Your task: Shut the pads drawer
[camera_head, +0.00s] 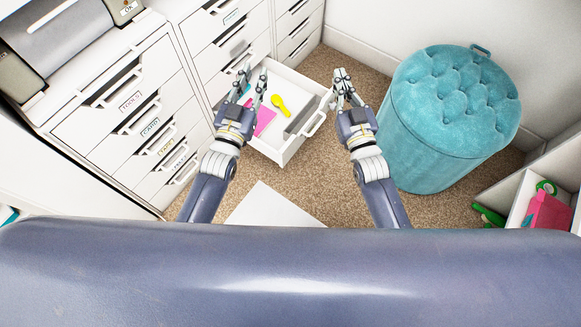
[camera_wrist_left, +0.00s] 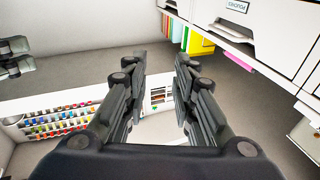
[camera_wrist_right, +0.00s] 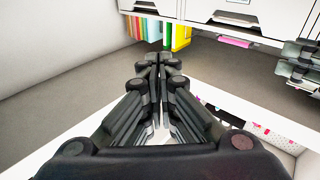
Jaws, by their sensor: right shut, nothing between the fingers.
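An open white drawer (camera_head: 291,150) juts out low from the middle cabinet, with a pale bar handle (camera_head: 316,124) on its front. No label on it is readable here. Inside lie a bright pink pad (camera_head: 265,119), a yellow item (camera_head: 281,106) and a grey strip. My left gripper (camera_head: 251,82) is over the left part of the drawer, hiding some of it; its fingers stand apart and empty in the left wrist view (camera_wrist_left: 160,75). My right gripper (camera_head: 342,76) is just right of the drawer's front, fingers together and empty in the right wrist view (camera_wrist_right: 159,62).
A teal tufted pouf (camera_head: 440,125) stands to the right. White cabinets with labelled drawers (camera_head: 130,105) fill the left. A white box with a pink item (camera_head: 548,210) is at the lower right. Carpet (camera_head: 345,185) is clear between drawer and pouf; a white panel (camera_head: 270,207) lies in front.

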